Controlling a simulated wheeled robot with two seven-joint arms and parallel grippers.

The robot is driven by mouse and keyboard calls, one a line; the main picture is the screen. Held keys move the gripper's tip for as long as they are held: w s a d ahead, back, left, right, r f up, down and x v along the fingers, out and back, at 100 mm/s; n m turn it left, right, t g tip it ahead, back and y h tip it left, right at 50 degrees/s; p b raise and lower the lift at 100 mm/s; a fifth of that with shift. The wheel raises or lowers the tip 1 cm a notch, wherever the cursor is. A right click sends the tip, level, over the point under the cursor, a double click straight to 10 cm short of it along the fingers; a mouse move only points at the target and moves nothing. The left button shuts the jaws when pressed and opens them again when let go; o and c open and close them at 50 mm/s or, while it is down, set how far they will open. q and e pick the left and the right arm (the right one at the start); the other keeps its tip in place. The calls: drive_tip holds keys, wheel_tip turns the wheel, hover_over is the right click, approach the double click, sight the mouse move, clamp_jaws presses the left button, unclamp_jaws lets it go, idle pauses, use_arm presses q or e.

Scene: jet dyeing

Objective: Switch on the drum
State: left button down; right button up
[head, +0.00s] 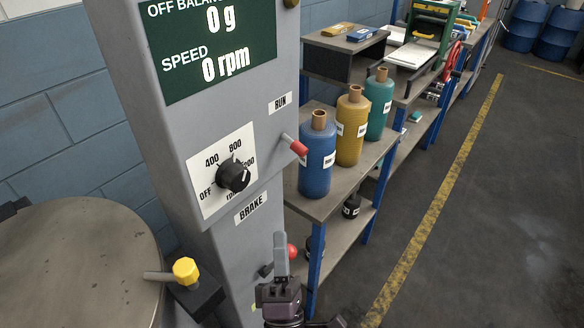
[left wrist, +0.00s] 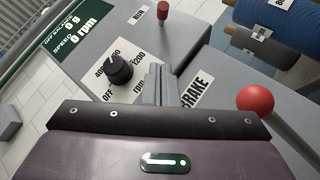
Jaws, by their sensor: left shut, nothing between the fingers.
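The grey control post (head: 150,100) has a display (head: 212,45) reading 0 g off balance and speed 0 rpm. A black speed knob (head: 233,177) sits on a white dial plate marked OFF, 400, 800 and 1200. Its white mark is on the right side; the exact setting is unclear. The knob also shows in the left wrist view (left wrist: 119,70). The RUN lever (head: 298,147) has a red tip. The red BRAKE ball (head: 291,251) is beside my left gripper (head: 281,240), which is shut and empty below the dial. The grey drum lid (head: 75,260) is at left.
A yellow-tipped handle (head: 186,270) sits at the drum's edge. Blue (head: 317,160), yellow (head: 350,125) and green (head: 378,100) yarn cones stand on a bench behind the post. The floor (head: 500,220) on the right is clear.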

use_arm(q)
drive_tip(key=p, duration=0.4)
approach(295, 147)
drive_tip(key=w+a+r, duration=0.1)
drive_tip(key=w+a, duration=0.2)
drive_tip(key=shift+w+d+r, duration=0.7)
drive_tip(key=shift+w+d, duration=0.2)
drive_tip(key=shift+w, duration=0.1)
use_arm(e)
drive_tip(key=s+r, duration=0.1)
drive_tip(key=r, duration=0.1)
drive_tip(key=s+r, duration=0.1)
drive_tip(key=shift+s+d+r, duration=0.25)
drive_tip(key=shift+s, duration=0.05)
use_arm(q)
drive_tip(key=shift+p, duration=0.3)
